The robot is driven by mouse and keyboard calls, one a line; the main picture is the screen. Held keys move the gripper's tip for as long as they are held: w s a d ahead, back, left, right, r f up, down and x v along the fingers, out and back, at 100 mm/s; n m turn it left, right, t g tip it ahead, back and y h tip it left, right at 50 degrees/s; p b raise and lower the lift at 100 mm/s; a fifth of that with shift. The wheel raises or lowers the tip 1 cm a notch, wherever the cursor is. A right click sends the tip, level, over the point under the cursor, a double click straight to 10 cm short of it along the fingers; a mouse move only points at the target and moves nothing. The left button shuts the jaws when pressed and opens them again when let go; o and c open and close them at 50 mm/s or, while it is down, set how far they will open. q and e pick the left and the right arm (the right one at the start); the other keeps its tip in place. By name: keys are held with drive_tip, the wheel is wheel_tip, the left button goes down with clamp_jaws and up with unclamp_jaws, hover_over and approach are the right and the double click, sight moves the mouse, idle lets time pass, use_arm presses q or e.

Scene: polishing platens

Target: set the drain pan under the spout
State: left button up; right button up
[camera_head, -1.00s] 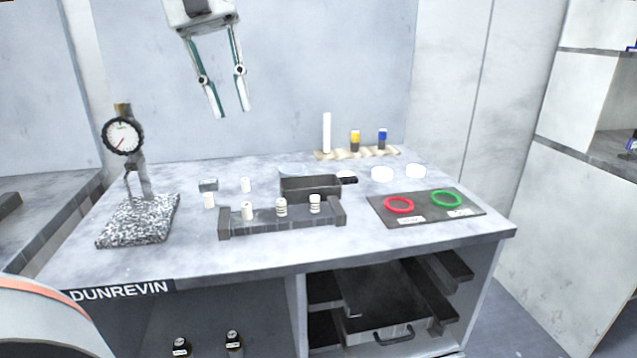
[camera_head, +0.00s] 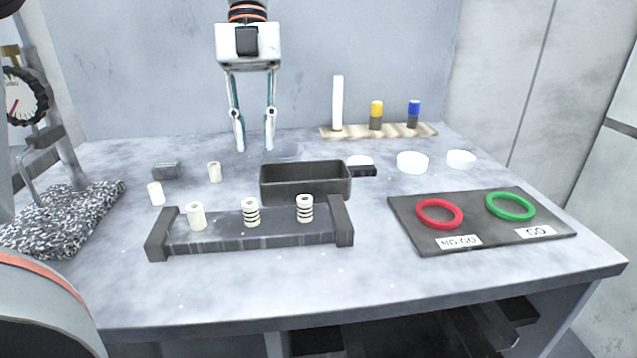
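The drain pan appears to be the dark, open rectangular pan (camera_head: 306,192) on the bench, with a short black handle (camera_head: 362,171) pointing right. It stands level, just behind the grey rack. My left gripper (camera_head: 254,149) points straight down behind the pan and slightly left of it. Its two fingers are apart with nothing between them, and it does not touch the pan. I cannot make out a spout. My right gripper is not in view.
The grey rack (camera_head: 262,232) with white cylinders stands in front. A gauge stand on a speckled block (camera_head: 62,220) is at left. A plate with red and green rings (camera_head: 482,239) is at right. White dishes (camera_head: 412,162) and a bottle holder (camera_head: 398,131) are behind. The front bench strip is clear.

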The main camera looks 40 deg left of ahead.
sight(261, 173)
use_arm(q)
drive_tip(key=shift+x, duration=1.05)
drive_tip(key=x, duration=0.2)
drive_tip(key=b+x, duration=0.1)
drive_tip(key=x, duration=0.1)
drive_tip(key=shift+w+d+f, duration=0.1)
drive_tip(key=shift+w+f, duration=0.1)
drive_tip(key=shift+s+d+f, duration=0.1)
drive_tip(key=shift+s, duration=0.05)
clamp_jaws()
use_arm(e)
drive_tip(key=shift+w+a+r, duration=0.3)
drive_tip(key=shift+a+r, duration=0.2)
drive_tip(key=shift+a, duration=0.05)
